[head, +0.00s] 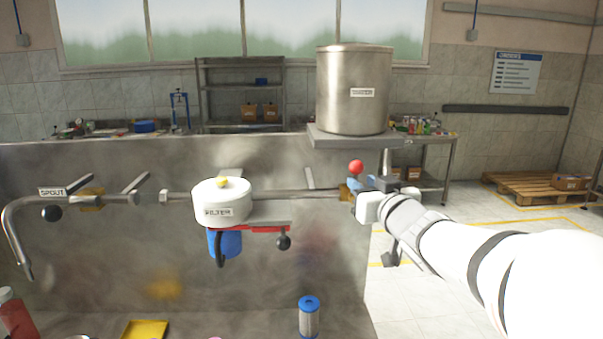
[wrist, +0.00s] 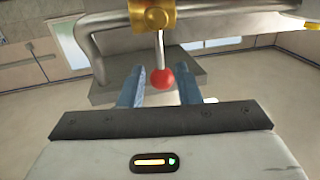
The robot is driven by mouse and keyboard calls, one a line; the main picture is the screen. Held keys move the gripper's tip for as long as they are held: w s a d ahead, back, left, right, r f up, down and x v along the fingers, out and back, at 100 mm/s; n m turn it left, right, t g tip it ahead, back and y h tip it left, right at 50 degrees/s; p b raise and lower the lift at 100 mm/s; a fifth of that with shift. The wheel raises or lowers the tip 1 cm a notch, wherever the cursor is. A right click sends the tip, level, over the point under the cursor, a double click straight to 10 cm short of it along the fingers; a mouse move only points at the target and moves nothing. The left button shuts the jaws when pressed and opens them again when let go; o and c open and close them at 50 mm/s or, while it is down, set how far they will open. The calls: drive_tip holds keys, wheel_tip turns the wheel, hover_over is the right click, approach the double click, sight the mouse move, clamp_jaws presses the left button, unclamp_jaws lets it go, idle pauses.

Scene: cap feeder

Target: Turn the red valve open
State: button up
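The red valve is a red ball knob (head: 356,167) on a short lever above a brass body (head: 345,192) at the right end of the pipe. In the wrist view the knob (wrist: 162,79) hangs on its metal stem from the brass body (wrist: 152,14). My gripper (head: 362,185) is beside the valve, its blue fingertips just below the knob in the head view. In the wrist view my gripper (wrist: 161,74) is open, with the knob appearing between its fingers and a gap on either side. I cannot tell how deep the knob sits between them.
The pipe runs left through a white filter housing (head: 208,203) to a spout (head: 18,235). A steel tank (head: 353,95) stands on a shelf (head: 330,139) above the valve. A blue-capped cartridge (head: 309,318) stands below. Open floor lies to the right.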

sight(357, 178)
drive_tip(key=w, duration=0.3)
drive_tip(key=w+a, duration=0.1)
drive_tip(key=w, duration=0.2)
drive_tip(key=shift+w+a+f+p, duration=0.1)
drive_tip(key=shift+p, duration=0.3)
drive_tip(key=shift+c, duration=0.4)
clamp_jaws()
